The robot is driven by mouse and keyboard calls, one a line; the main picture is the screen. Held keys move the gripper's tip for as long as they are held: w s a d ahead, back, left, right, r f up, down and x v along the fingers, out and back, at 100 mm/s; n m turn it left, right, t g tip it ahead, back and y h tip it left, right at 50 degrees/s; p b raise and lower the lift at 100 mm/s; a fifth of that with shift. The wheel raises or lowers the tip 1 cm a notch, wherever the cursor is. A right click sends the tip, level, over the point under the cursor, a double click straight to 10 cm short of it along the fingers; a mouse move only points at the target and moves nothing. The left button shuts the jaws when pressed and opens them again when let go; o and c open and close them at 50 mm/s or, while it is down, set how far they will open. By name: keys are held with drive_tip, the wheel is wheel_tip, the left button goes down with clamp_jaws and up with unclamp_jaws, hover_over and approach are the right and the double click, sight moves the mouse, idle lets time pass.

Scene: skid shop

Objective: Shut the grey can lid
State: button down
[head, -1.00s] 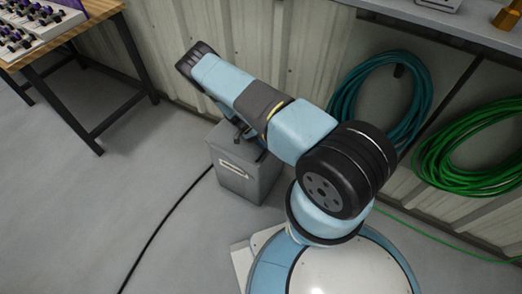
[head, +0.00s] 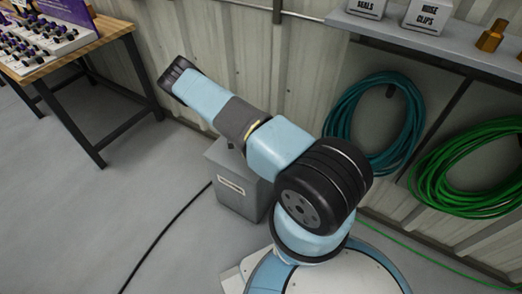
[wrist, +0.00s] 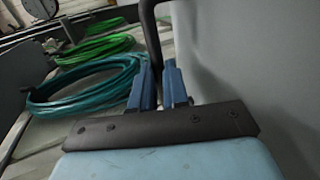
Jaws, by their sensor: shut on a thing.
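The grey can (head: 238,192) is a boxy bin with a pale label on its front, standing on the floor by the wall. My arm covers part of its top in the head view, so the lid's angle cannot be told there. In the wrist view my gripper (wrist: 158,82) has its two blue fingers close together on a dark bent bar (wrist: 149,30), which looks like a handle. A large plain grey surface, likely the lid (wrist: 235,60), fills the right side beside the fingers. The gripper is hidden in the head view.
A workbench (head: 75,62) with dark legs stands at the left. Teal hose (head: 345,128) and green hose (head: 428,150) coils hang at the right under a shelf (head: 420,40). A black cable (head: 165,235) crosses the otherwise clear floor.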

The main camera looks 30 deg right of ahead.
drive_tip(key=shift+w+a, duration=0.15)
drive_tip(key=shift+w, duration=0.2)
drive_tip(key=c, duration=1.5)
unclamp_jaws()
drive_tip(key=o, duration=0.4)
drive_tip(key=shift+s, duration=0.15)
drive_tip(key=v, duration=1.2)
drive_tip(key=shift+w+a+r, duration=0.1)
drive_tip(key=shift+w+a, duration=0.1)
drive_tip(key=shift+w, duration=0.15)
drive_tip(key=shift+w+a+r, duration=0.2)
drive_tip(key=shift+w+a, duration=0.05)
drive_tip(key=shift+w, duration=0.1)
